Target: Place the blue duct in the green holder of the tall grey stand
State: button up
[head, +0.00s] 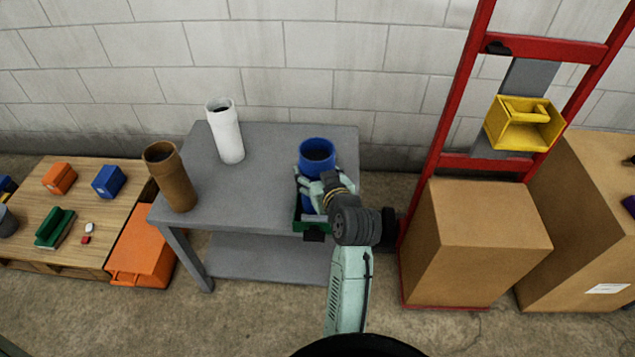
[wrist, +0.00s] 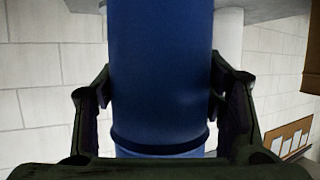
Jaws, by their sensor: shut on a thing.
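The blue duct (head: 317,152) is an open-topped tube standing roughly upright at the right front part of the tall grey stand (head: 265,185). My gripper (head: 318,190) is shut on it; in the wrist view the blue duct (wrist: 160,75) fills the space between both fingers. Dark green parts of the green holder (head: 298,215) show at the stand's front edge, just below my gripper. My gripper and arm hide most of the holder and the duct's lower end. I cannot tell whether the duct's lower end is inside the holder.
A white tube (head: 225,130) and a brown tube (head: 170,177) stand on the grey top to the left. A red ladder-like frame (head: 455,105) and a cardboard box (head: 480,240) are on the right. A low wooden pallet (head: 100,215) and an orange crate (head: 145,250) are at left.

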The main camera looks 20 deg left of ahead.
jog(key=shift+f, duration=1.4)
jog(key=shift+f, duration=0.2)
jog(key=o, duration=1.4)
jog(key=shift+r, duration=0.1)
